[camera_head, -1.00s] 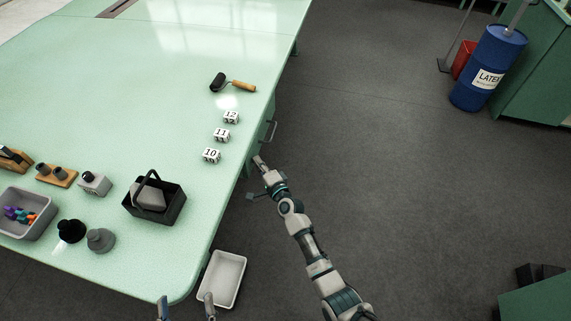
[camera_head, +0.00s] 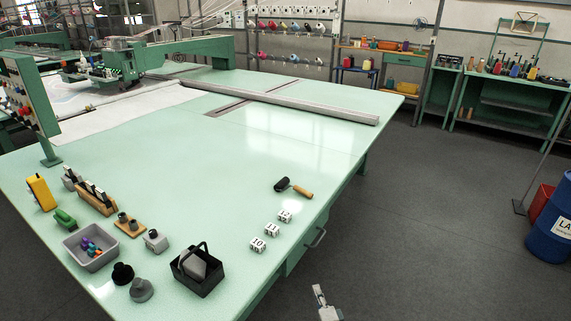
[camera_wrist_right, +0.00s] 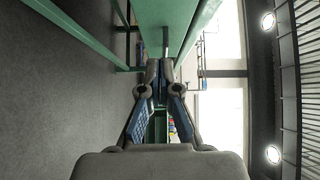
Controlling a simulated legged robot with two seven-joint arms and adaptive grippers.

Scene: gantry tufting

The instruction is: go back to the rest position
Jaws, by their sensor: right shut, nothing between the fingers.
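My right gripper (camera_head: 319,292) shows at the bottom of the head view, off the front right edge of the green table (camera_head: 235,150), over the floor. In the right wrist view the fingers of my right gripper (camera_wrist_right: 160,70) lean together at their tips, with nothing between them. My left gripper is not in view.
A drawer handle (camera_head: 316,239) sticks out of the table's side. A blue drum (camera_head: 552,225) stands at the far right. The floor (camera_head: 420,220) between is clear.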

